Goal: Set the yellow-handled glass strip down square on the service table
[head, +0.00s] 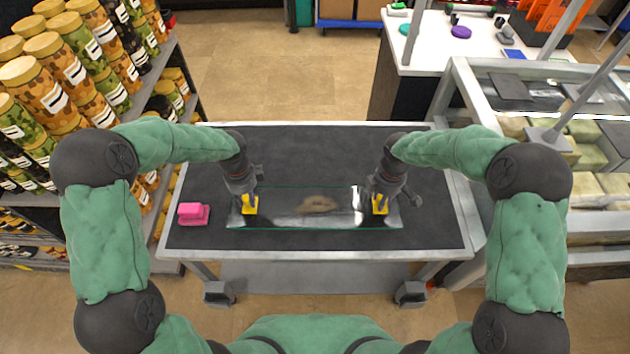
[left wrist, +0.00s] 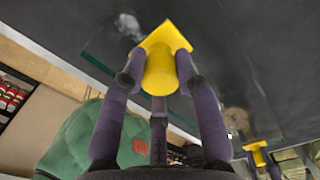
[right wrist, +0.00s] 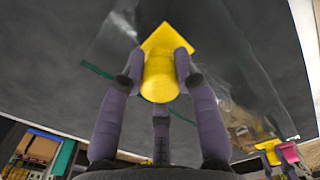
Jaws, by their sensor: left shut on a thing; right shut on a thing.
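The clear glass strip (head: 285,220) with a greenish edge lies lengthwise across the black-topped service table (head: 300,150), nearly parallel to its front edge. I cannot tell whether it touches the top or hangs just above. My left gripper (head: 249,205) is shut on the left yellow handle (left wrist: 160,70). My right gripper (head: 379,205) is shut on the right yellow handle (right wrist: 160,75). A brown smudge (head: 316,204) shows at the strip's middle. The fingers partly hide both handles.
A pink block (head: 193,213) lies on the table left of the strip. Shelves of jars (head: 75,65) stand at the left. A glass-topped display case (head: 530,95) and white counter (head: 470,45) stand at the right. The table's back half is clear.

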